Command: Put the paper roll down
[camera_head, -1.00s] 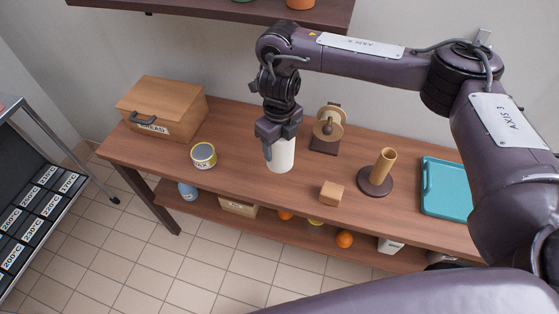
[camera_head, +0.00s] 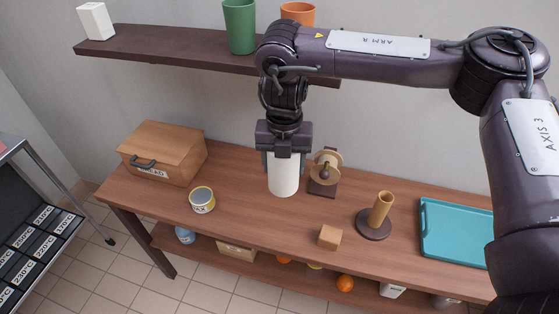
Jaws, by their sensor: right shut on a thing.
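The white paper roll (camera_head: 284,178) stands upright at the middle of the wooden table (camera_head: 250,215), in the head view. My right gripper (camera_head: 284,156) points down from above and is shut on the upper part of the roll. The roll's lower end looks at or very near the tabletop; I cannot tell if it touches. My left gripper is not in view.
A bread-style wooden box (camera_head: 165,152) and a tin (camera_head: 202,200) are left of the roll. A spool on a stand (camera_head: 325,172) is close on its right. A wooden holder (camera_head: 379,218), small block (camera_head: 330,237) and teal tray (camera_head: 455,235) lie further right. A shelf (camera_head: 160,45) hangs above.

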